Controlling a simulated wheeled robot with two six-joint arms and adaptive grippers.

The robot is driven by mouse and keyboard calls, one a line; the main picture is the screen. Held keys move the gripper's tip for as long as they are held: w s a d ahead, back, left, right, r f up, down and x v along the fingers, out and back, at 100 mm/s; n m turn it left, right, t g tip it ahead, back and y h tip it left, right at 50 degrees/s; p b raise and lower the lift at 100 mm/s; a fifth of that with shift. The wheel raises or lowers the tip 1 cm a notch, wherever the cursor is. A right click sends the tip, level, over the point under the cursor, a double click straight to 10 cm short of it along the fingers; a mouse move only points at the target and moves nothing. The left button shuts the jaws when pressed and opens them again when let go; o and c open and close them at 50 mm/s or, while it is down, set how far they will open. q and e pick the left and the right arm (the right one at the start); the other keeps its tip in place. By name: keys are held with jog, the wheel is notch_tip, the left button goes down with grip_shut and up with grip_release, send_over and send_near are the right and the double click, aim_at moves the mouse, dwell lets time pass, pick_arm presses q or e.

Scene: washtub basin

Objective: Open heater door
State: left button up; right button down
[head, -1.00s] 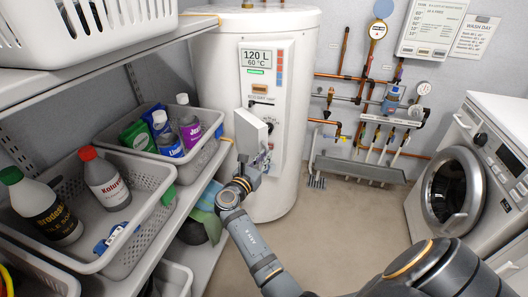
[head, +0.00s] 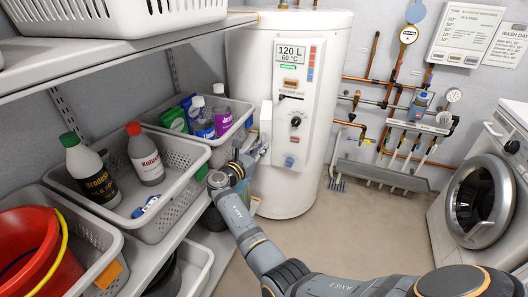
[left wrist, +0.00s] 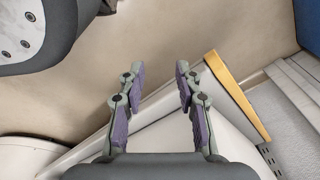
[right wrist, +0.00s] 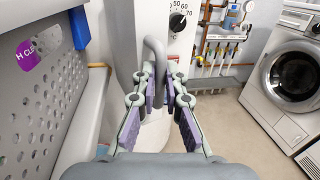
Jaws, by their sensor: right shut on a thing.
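The white water heater (head: 275,190) stands at the back, with a control panel showing 120 L and 60 °C. Its small white door (head: 266,128) stands swung out at the panel's left side, nearly edge-on, baring a black dial (head: 296,122). My right gripper (head: 260,153) is at the door's lower part. In the right wrist view, my right gripper (right wrist: 162,88) is shut on the grey curved door handle (right wrist: 158,55); the door's face (right wrist: 127,45) is just left of it. My left gripper (left wrist: 158,78) is open and empty, outside the head view.
Shelves at left hold a grey basket of bottles (head: 165,222), another basket behind it and a red bucket (head: 35,260). The rear basket is close beside my right gripper. Copper pipes (head: 375,80) and a washing machine (head: 480,200) are at right. Floor between is clear.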

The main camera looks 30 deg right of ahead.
jog(key=shift+w+d+r, duration=0.15)
jog(key=shift+r, duration=0.25)
jog(key=c, duration=1.9)
grip_release()
jog(key=shift+o, duration=1.1)
jog(key=shift+d+f, duration=0.1)
jog(key=shift+f, duration=0.05)
jog(key=shift+w+f, duration=0.1)
jog(key=shift+f, duration=0.15)
